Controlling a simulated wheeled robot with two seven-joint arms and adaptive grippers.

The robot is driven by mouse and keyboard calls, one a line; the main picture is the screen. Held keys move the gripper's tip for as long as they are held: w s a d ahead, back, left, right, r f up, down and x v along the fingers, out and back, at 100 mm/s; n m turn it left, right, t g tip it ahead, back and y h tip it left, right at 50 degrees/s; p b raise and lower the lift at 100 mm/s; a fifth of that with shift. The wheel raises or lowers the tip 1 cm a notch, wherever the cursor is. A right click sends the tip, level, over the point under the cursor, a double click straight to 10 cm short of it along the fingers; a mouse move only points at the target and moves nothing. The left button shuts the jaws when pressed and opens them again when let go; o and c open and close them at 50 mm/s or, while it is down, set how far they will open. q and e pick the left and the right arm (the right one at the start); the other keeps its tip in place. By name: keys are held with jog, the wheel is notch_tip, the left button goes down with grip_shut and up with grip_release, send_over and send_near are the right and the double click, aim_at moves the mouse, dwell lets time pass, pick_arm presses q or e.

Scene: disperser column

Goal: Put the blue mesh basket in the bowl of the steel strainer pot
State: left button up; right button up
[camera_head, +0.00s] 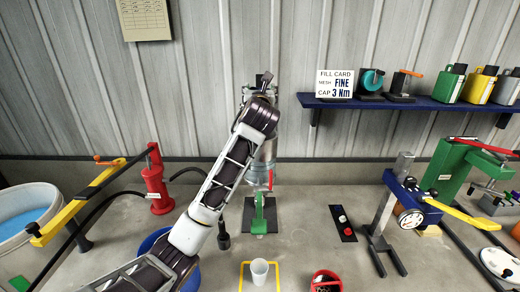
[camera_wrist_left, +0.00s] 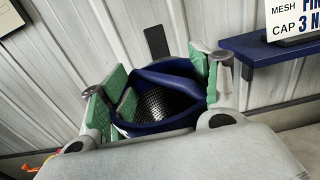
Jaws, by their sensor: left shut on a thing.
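The blue mesh basket (camera_wrist_left: 182,78) shows in the left wrist view, with a dark blue wall and a grey perforated mesh inside. My left gripper (camera_wrist_left: 160,88) is shut on it, a green-padded finger at each side. In the head view my left gripper (camera_head: 263,80) is at the top of a steel column at the back wall, largely covered by my own wrist; the basket cannot be made out there. The steel column (camera_head: 268,150), which seems to carry the strainer pot, shows only in part behind my arm. The pot's bowl is hidden. My right gripper is not in view.
A blue shelf (camera_head: 400,103) with a sign (camera_head: 334,84) and several cans is right of the column. A red pump (camera_head: 157,185) stands left. A white cup (camera_head: 259,272) and a red cup (camera_head: 326,281) stand in front. A blue stand (camera_head: 387,215) is at right.

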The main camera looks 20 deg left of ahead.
pick_arm(q)
jog(key=shift+w, duration=0.15)
jog(key=shift+r, duration=0.1)
jog(key=shift+f, duration=3.1)
jog(key=shift+f, duration=0.1)
notch_tip(320, 180, down, 4)
jog(key=shift+r, duration=0.2)
jog(key=shift+f+p, duration=0.4)
jog(key=shift+f, duration=0.2)
